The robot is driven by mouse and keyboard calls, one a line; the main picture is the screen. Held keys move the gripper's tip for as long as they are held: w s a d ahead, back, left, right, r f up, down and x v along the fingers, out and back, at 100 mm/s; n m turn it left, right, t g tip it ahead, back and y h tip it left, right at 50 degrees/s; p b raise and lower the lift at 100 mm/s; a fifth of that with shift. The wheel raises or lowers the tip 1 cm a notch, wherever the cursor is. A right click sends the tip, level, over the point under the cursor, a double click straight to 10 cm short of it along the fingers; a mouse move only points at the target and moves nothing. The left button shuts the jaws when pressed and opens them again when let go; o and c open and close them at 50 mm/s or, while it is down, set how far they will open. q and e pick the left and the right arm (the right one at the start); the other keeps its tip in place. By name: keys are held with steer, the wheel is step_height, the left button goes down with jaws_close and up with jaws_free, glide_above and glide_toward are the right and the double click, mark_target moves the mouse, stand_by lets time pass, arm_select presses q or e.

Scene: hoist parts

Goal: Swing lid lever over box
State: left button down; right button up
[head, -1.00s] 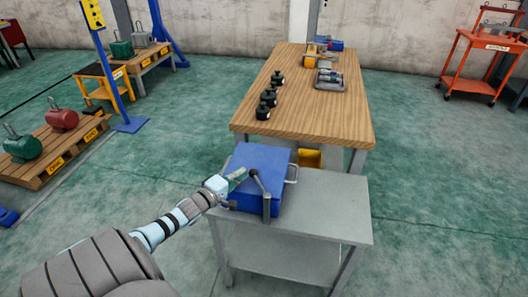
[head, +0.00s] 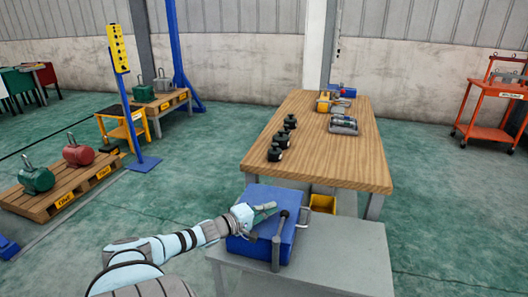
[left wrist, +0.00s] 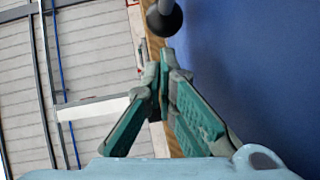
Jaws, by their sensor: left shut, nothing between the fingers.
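The blue box (head: 262,194) sits on the near end of a grey table, its lid surface facing up. The lid lever stands at the box's near side: a grey post (head: 276,254) with a thin rod rising to a dark ball knob (head: 284,213), which appears above the lid's right part. My left gripper (head: 266,208) is shut and empty over the lid, just left of the knob; contact is unclear. In the left wrist view its green fingertips (left wrist: 165,75) meet just short of the knob (left wrist: 164,18), with the blue box (left wrist: 255,70) to the right. My right gripper is not in view.
A metal handle (head: 304,217) sticks out at the box's right side. The grey table (head: 345,250) is bare to the right. A wooden table (head: 330,155) behind carries black weights (head: 275,154) and other parts. A yellow bin (head: 322,204) stands below it.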

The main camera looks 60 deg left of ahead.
arm_select(q)
steer(key=shift+w+d, duration=0.1)
steer(key=shift+w, duration=0.1)
stand_by(0.5)
steer(key=shift+s+a, duration=0.15)
steer(key=shift+a, duration=0.2)
steer(key=shift+s+a+r+b, duration=0.1)
steer(key=shift+s+a+b, duration=0.2)
steer(key=shift+a+b, duration=0.25)
steer(key=shift+s+a+b, duration=0.3)
steer(key=shift+a+b, duration=0.15)
steer(key=shift+a, duration=0.2)
steer(key=s+p, duration=0.1)
steer(key=s+a+r+p, duration=0.1)
steer(key=s, duration=0.1)
steer(key=s+p, duration=0.1)
steer(key=shift+s+a+r, duration=0.3)
steer(key=shift+a+r, duration=0.05)
steer(key=shift+a, duration=0.05)
steer(key=s+p, duration=0.1)
steer(key=s, duration=0.1)
steer(key=s+a, duration=0.1)
steer(key=s, duration=0.1)
steer(key=shift+s+a+r+p, duration=0.2)
steer(key=shift+s+p, duration=0.15)
steer(key=shift+s, duration=0.35)
steer(key=shift+f, duration=0.1)
